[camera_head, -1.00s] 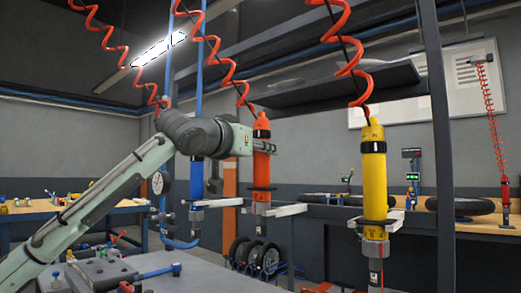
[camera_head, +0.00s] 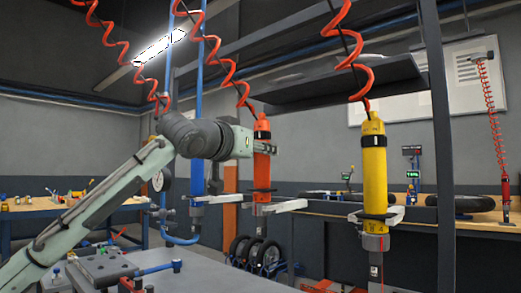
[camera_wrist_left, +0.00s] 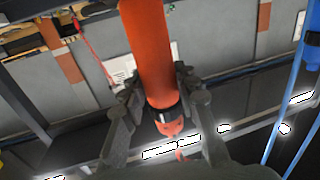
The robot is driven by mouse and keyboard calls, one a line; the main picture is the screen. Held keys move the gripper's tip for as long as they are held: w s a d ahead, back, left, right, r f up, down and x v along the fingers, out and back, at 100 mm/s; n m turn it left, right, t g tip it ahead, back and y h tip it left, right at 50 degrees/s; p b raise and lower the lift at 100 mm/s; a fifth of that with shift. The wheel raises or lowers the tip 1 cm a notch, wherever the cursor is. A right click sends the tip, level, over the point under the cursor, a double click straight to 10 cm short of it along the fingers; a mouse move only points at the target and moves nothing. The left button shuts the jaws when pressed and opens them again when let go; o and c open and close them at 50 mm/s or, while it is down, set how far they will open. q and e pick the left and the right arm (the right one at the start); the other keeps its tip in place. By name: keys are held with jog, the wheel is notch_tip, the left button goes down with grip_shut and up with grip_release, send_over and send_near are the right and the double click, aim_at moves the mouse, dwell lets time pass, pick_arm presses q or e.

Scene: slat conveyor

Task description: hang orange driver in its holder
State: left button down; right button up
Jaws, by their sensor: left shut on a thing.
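The orange driver (camera_head: 262,172) hangs upright in the head view on a red coiled hose, nozzle down. My left gripper (camera_head: 262,146) is shut on its upper body. In the left wrist view the two fingers (camera_wrist_left: 155,88) flank the orange driver (camera_wrist_left: 150,40), with its dark band and hose end beyond them. A pale forked holder (camera_head: 286,206) is level with the driver's lower grey part. Whether the driver rests in the holder or is just in front of it, I cannot tell. My right gripper is not in view.
A yellow driver (camera_head: 374,170) hangs at its own bracket to the right, and a blue driver (camera_head: 197,178) to the left behind my wrist. A dark upright post (camera_head: 440,150) stands right of the yellow one. A grey worktop (camera_head: 200,275) lies below.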

pick_arm(q)
jog(key=shift+f+b, duration=0.5)
jog(key=shift+f, duration=0.55)
jog(key=shift+r, duration=0.1)
dwell(0.8)
jog(key=shift+f, duration=0.35)
dwell(0.6)
jog(key=c, duration=1.1)
grip_release()
jog(key=shift+s, duration=0.1)
jog(key=shift+o, duration=0.2)
jog(key=shift+f, duration=0.2)
jog(key=v, duration=1.2)
jog(key=shift+r, duration=0.1)
